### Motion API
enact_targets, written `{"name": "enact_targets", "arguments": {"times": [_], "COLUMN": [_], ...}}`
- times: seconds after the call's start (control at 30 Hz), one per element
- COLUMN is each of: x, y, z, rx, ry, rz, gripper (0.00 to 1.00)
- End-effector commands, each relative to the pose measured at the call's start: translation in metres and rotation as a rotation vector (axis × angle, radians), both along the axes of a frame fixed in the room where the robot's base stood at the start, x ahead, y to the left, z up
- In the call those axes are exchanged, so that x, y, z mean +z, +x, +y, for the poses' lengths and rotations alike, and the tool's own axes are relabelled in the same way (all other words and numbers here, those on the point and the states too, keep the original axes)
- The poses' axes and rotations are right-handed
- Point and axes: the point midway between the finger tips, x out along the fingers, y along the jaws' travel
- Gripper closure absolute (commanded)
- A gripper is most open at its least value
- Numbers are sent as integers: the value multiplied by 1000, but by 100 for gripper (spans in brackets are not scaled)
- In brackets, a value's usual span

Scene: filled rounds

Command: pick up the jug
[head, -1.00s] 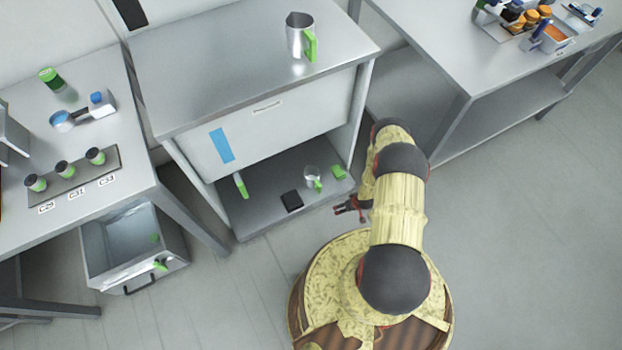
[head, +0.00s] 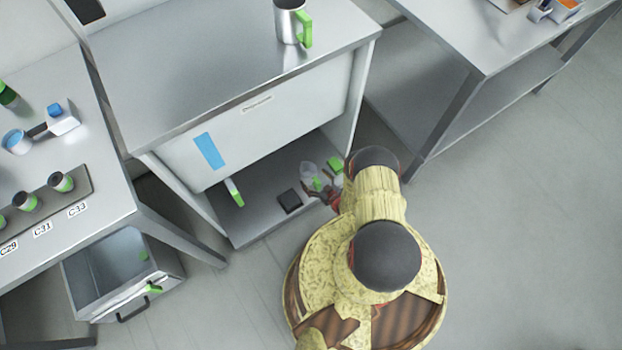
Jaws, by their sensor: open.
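A small metal jug (head: 308,169) with a green handle stands on the low shelf under the cabinet panel. My gripper (head: 322,192) is open and at the front of this shelf, close in front of the small jug. It partly overlaps the jug's handle side in the picture. I cannot tell whether they touch.
On the low shelf (head: 262,222) are a black block (head: 290,201), a green block (head: 336,164) and a green-handled tool (head: 234,192). The white panel (head: 255,120) hangs above the shelf. The right floor is clear.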

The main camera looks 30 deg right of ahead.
Motion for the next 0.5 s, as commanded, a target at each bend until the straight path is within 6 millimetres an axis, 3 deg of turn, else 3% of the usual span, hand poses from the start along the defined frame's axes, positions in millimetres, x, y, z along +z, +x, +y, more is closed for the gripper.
{"name": "enact_targets", "arguments": {"times": [0.23,0.5], "x": [-12,-13], "y": [35,42], "z": [1,1], "rx": [3,0], "ry": [-2,0], "rz": [-1,0], "gripper": [14,14]}}
